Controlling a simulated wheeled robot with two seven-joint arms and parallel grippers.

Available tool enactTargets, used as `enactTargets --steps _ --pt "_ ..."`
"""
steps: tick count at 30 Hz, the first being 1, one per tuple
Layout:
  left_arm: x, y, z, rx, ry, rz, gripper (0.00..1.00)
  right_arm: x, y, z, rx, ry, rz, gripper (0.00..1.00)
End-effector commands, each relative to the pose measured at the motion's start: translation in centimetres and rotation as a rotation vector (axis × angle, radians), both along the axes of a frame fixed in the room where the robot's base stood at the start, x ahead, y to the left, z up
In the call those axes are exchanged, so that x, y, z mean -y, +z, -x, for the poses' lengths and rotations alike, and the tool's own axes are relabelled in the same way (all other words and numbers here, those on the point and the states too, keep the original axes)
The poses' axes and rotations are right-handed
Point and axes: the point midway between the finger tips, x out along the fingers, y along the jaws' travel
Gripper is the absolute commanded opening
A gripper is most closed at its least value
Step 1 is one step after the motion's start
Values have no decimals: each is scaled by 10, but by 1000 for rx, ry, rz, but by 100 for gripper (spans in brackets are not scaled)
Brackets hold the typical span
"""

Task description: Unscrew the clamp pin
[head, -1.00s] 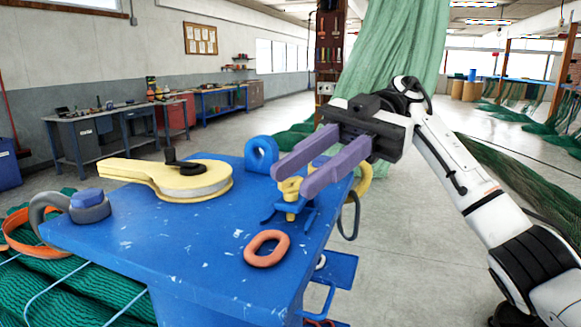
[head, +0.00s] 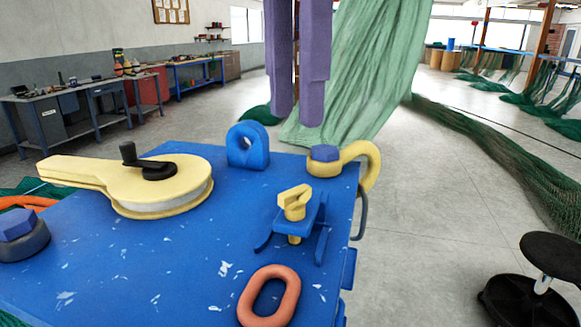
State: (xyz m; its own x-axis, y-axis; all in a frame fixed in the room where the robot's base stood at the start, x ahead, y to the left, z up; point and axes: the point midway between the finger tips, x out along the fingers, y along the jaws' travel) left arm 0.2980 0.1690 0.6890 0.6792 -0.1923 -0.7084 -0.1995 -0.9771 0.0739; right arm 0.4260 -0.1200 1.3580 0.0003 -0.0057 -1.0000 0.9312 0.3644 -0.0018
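The clamp pin (head: 293,204) is yellow with a flattened head. It stands upright in a small blue clamp (head: 315,218) on the right side of the blue table. Its yellow lower end shows below the clamp. My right gripper (head: 297,118) shows as two purple fingers pointing down from the top edge, with a narrow gap between them and nothing seen in it. The fingers appear above and behind the pin, apart from it. The gripper's body is cut off by the frame. My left gripper is not in view.
On the blue table (head: 190,262) are a yellow pulley block (head: 95,172) with a black knob, a blue eye piece (head: 247,146), a yellow shackle (head: 358,160) with a blue bolt, a grey shackle (head: 25,243) and an orange ring (head: 268,297). A green net (head: 350,75) hangs behind.

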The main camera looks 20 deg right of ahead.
Motion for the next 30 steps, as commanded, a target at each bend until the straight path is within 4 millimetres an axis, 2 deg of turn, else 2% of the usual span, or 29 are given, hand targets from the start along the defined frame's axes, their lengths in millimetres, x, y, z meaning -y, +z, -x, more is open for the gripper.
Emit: enactTargets --steps 15,21,30 --pt "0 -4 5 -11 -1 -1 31 0 -79 0 -4 3 -5 27" --pt "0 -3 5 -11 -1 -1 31 0 -93 0 -1 2 -5 27" --pt "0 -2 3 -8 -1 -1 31 0 -96 0 0 0 -5 27"
